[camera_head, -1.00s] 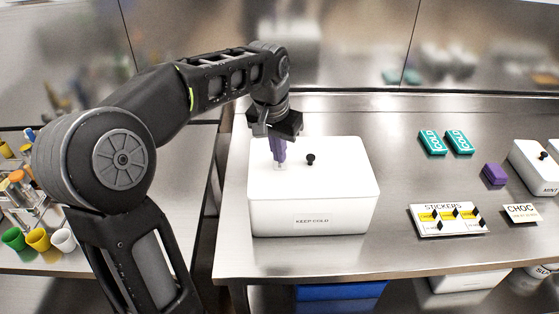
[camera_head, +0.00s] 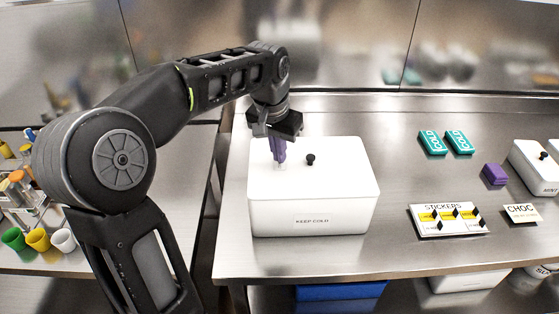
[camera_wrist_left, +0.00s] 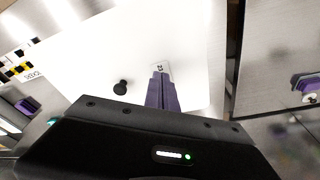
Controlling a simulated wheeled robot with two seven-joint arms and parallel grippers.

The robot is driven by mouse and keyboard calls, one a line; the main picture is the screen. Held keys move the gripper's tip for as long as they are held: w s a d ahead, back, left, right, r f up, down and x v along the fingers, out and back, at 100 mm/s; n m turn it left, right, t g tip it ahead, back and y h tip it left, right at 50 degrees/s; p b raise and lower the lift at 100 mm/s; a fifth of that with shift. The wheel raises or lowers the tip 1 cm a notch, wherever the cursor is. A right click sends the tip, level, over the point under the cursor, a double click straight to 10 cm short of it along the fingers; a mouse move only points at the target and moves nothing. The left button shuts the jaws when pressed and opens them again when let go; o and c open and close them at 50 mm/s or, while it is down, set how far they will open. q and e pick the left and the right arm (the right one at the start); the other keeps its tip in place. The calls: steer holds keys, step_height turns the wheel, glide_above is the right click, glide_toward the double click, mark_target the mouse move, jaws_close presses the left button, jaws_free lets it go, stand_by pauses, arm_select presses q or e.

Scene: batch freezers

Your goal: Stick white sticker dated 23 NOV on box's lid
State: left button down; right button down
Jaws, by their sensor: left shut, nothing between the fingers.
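The white box (camera_head: 314,212) marked KEEP COLD stands on the steel table with its white lid (camera_head: 340,180) on; a black knob (camera_head: 311,160) is on the lid. My left gripper (camera_head: 279,165) points down at the lid's left part, its purple fingers shut with nothing between them. In the left wrist view a small pale sticker (camera_wrist_left: 160,67) with dark print, seemingly 23, lies at the fingertips (camera_wrist_left: 162,76) over the lid. The fingers partly cover it, and I cannot tell if they touch it. My right gripper is not in view.
Right of the box lie a STICKERS board (camera_head: 447,232), a CHOC card (camera_head: 521,214), a purple block (camera_head: 494,174) and two teal packs (camera_head: 432,143). Another white box (camera_head: 535,168) stands at the far right. Colored cups (camera_head: 38,240) stand on the left table. Bare steel lies between the box and the board.

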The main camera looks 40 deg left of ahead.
mark_target(279, 166)
arm_select(q)
steer(key=shift+f+b, duration=0.6)
steer(key=shift+f, duration=0.2)
stand_by(0.4)
stand_by(0.5)
step_height(279, 166, up, 7)
steer(key=p, duration=0.5)
steer(key=shift+p, duration=0.4)
stand_by(0.6)
